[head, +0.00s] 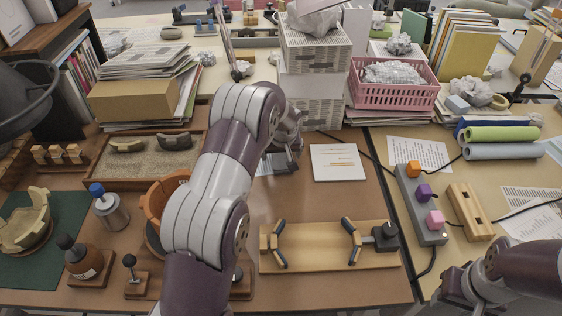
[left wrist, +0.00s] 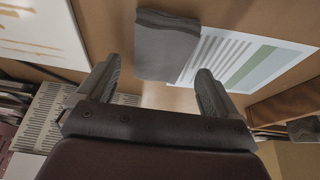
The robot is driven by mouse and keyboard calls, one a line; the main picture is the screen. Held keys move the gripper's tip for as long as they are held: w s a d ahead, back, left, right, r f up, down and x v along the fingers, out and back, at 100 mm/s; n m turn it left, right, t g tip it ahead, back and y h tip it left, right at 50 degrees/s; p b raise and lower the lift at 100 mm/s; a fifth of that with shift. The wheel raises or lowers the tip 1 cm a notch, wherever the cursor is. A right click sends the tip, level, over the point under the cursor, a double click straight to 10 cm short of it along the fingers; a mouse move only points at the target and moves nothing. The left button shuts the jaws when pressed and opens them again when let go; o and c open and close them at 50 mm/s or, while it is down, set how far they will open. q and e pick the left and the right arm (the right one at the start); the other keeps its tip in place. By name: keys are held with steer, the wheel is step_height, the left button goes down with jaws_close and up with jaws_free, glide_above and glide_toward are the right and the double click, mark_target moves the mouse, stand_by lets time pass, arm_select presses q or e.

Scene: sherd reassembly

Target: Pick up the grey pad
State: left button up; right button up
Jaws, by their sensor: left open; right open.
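The grey pad (left wrist: 166,46) shows in the left wrist view as a dark grey, flat-sided block at the top centre. It lies by a printed sheet with grey and green bands (left wrist: 245,60), overlapping its left end. My left gripper (left wrist: 156,82) is open and empty. Its two fingers point towards the pad, which sits beyond the tips and roughly between their lines. In the head view my left gripper (head: 283,160) is over the back middle of the brown desk, and I cannot clearly tell the pad from the gripper there. My right gripper (head: 455,288) is open at the lower right, far from the pad.
A white sheet (head: 337,162) lies right of my left gripper. White paper stacks (head: 314,98) stand close behind it. A sand tray (head: 150,158) is to the left. A wooden board with padded holders (head: 315,258) lies in front. The desk between is clear.

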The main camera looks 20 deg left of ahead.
mark_target(284, 157)
arm_select(q)
steer(key=shift+w+f, duration=0.3)
steer(key=shift+f, duration=0.4)
steer(key=shift+f, duration=0.1)
steer(key=c, duration=1.1)
steer(key=shift+c, duration=0.2)
steer(key=r, duration=0.5)
steer(key=shift+w+d, duration=0.25)
steer(key=shift+w, duration=0.05)
steer(key=w+d+r, duration=0.6)
steer(key=w+d, duration=0.1)
steer(key=d, duration=0.1)
steer(key=shift+d+r+p, duration=0.15)
steer(key=shift+d+p, duration=0.15)
steer(key=shift+p, duration=0.15)
